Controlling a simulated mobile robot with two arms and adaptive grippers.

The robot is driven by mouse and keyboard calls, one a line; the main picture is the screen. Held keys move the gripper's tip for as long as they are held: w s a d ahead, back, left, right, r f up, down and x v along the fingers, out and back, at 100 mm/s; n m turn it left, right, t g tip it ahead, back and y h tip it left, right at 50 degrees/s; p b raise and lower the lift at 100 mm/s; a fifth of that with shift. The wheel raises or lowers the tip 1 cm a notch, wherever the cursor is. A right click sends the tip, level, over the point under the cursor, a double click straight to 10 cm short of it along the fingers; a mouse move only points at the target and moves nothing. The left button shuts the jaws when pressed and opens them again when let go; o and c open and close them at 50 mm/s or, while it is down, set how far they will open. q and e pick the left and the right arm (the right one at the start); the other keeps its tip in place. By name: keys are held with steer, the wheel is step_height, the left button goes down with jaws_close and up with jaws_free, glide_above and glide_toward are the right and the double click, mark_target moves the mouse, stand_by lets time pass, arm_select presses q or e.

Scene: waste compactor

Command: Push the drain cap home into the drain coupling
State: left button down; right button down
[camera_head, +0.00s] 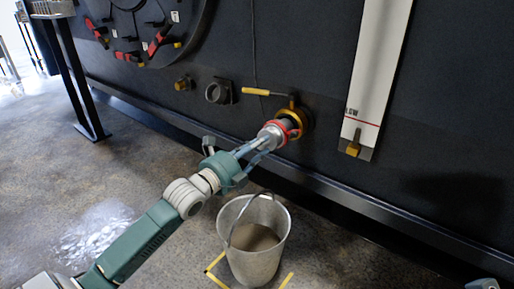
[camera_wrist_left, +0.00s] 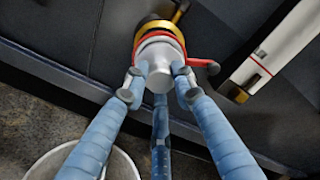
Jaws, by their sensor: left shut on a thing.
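The drain cap (camera_head: 272,135) is a silvery cylinder with a red ring and a red lever. It also shows in the left wrist view (camera_wrist_left: 159,53). The brass drain coupling (camera_head: 302,119) is on the dark wall, and its rim shows behind the cap in the left wrist view (camera_wrist_left: 156,27). My left gripper (camera_head: 264,144) is shut on the cap, with its blue fingers around it in the left wrist view (camera_wrist_left: 158,76). The cap lines up with the coupling and meets it; how deep it sits is hidden. My right gripper is not in view.
A metal bucket (camera_head: 255,262) with brownish contents stands on the floor below the coupling, near yellow floor marks. A yellow-handled valve lever (camera_head: 258,92) is above the coupling. A white gauge panel (camera_head: 378,65) is to the right. A dark ledge (camera_head: 330,190) runs along the wall's foot.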

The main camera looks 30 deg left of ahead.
arm_select(q)
steer(key=shift+w+d, duration=0.1)
steer(key=shift+w, duration=1.1)
steer(key=shift+r, duration=0.1)
steer(key=c, duration=1.7)
jaws_free()
steer(key=shift+w, duration=0.1)
steer(key=o, duration=0.6)
